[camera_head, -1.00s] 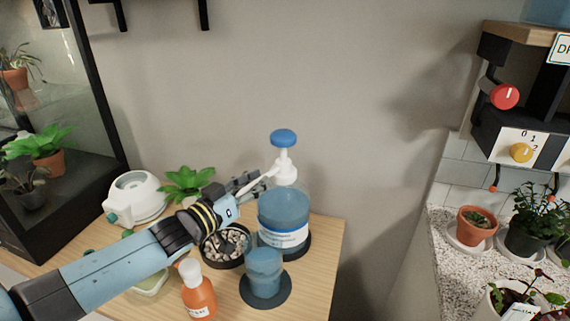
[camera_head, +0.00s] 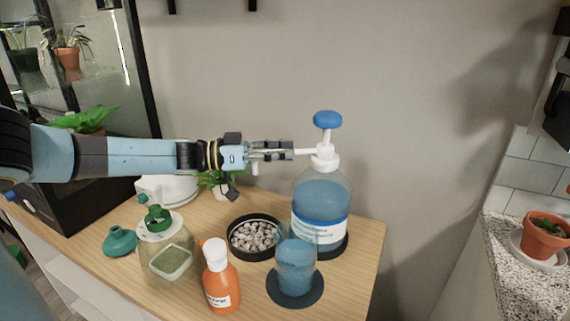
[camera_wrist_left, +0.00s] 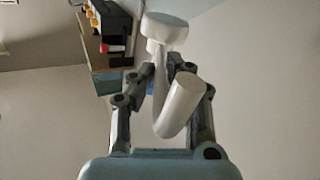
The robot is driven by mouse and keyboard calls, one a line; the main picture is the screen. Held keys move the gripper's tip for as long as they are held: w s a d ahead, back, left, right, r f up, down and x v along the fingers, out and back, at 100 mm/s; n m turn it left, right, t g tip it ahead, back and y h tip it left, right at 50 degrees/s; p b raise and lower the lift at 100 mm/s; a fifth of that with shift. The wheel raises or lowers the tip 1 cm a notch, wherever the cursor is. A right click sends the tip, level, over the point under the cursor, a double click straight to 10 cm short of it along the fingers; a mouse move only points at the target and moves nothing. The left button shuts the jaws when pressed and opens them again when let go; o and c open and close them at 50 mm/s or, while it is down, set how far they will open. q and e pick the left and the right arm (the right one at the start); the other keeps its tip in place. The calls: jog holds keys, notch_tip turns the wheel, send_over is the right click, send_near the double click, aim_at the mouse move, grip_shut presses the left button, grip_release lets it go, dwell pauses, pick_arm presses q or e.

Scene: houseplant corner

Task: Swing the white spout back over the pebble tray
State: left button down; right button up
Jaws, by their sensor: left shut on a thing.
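The white spout (camera_head: 304,152) sticks out to the left from the pump head (camera_head: 324,158) of a clear bottle of blue liquid (camera_head: 320,205) with a blue knob (camera_head: 328,119) on top. My left gripper (camera_head: 277,151) is shut around the spout, and its fingers hide part of it. The bent-down white tip (camera_head: 255,169) shows below the fingers, above the pebble tray (camera_head: 232,245) in the picture. In the left wrist view the spout (camera_wrist_left: 180,108) lies between both fingers (camera_wrist_left: 172,88). My right gripper is not in view.
A blue cup (camera_head: 296,263) on a dark coaster (camera_head: 296,293) and an orange bottle (camera_head: 220,283) stand in front. A jar with a green cap (camera_head: 166,250), a teal funnel-like piece (camera_head: 120,241) and a plant (camera_head: 215,180) are left. Table ends right of the bottle.

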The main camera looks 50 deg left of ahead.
pick_arm(q)
jog(key=shift+a, duration=0.1)
dwell(0.4)
jog(key=c, duration=1.3)
grip_release()
jog(key=shift+c, duration=0.2)
jog(key=shift+w+a+f, duration=0.1)
jog(key=shift+a, duration=0.05)
jog(key=shift+s+a, duration=0.1)
jog(key=shift+s, duration=0.3)
jog(key=v, duration=1.1)
jog(key=shift+a, duration=0.3)
